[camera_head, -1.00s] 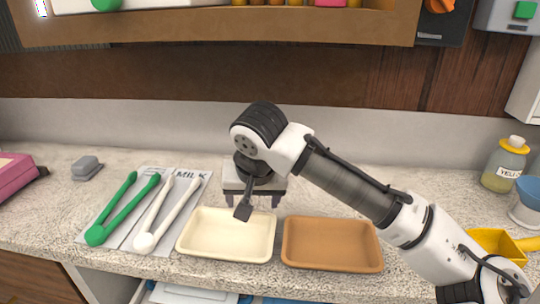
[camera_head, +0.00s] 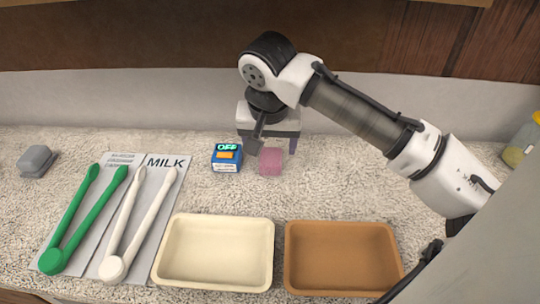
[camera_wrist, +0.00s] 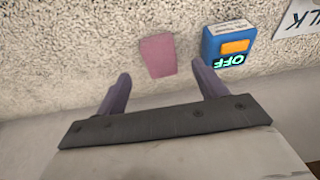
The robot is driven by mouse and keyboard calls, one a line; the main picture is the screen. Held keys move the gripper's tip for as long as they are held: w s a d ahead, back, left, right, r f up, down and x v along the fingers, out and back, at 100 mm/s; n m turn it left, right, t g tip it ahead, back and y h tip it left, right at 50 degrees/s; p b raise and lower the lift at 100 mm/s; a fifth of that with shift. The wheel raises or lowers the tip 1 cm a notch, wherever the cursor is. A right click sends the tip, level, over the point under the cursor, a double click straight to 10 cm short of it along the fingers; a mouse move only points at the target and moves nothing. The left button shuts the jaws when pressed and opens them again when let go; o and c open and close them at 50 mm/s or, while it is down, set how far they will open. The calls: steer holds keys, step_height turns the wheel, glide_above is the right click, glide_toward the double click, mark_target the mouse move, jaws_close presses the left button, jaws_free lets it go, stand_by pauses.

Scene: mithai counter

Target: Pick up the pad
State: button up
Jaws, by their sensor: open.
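A small pink pad (camera_head: 271,161) lies on the speckled counter behind the trays, just in front of my gripper (camera_head: 268,145). In the wrist view the pad (camera_wrist: 158,56) lies just beyond the fingertips and roughly in line with the gap between them. My gripper (camera_wrist: 163,84) is open and empty, its two fingers spread on either side of that gap. The fingers do not appear to touch the pad.
A small blue box (camera_head: 227,157) with a lit OFF display stands close left of the pad. A cream tray (camera_head: 215,284) and a brown tray (camera_head: 342,290) stand in front. Green tongs (camera_head: 72,215), white tongs (camera_head: 128,222) and a grey block (camera_head: 36,160) lie left.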

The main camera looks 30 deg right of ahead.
mark_target(271, 157)
steer(key=x, duration=0.2)
steer(key=p+x, duration=0.1)
steer(key=x, duration=0.2)
steer(key=shift+w+d+f, duration=0.25)
steer(key=shift+w, duration=0.05)
steer(key=c, duration=1.1)
steer(key=shift+o, duration=0.2)
step_height(271, 157, up, 10)
steer(key=shift+b, duration=0.45)
